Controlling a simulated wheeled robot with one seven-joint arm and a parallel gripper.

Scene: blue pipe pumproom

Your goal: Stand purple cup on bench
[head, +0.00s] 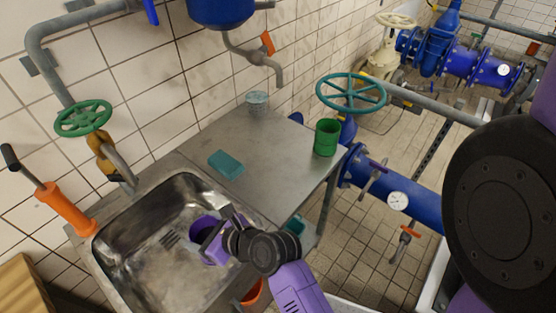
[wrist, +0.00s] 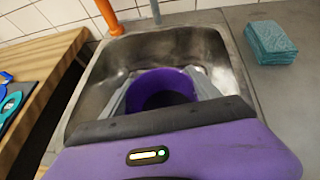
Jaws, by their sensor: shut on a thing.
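The purple cup (head: 205,230) is over the steel sink basin in the head view, near the basin's right side. My gripper (head: 214,236) is shut on it, with a finger seen across the cup. In the wrist view the purple cup (wrist: 160,90) sits between the two grey fingers, its open mouth showing dark inside. Its lower part is hidden, so I cannot tell whether it touches the basin. The bench (head: 262,185) is a flat grey steel top joined to the sink's right side.
The sink (head: 180,185) has a raised rim. A tap pipe (head: 120,165) rises behind it.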

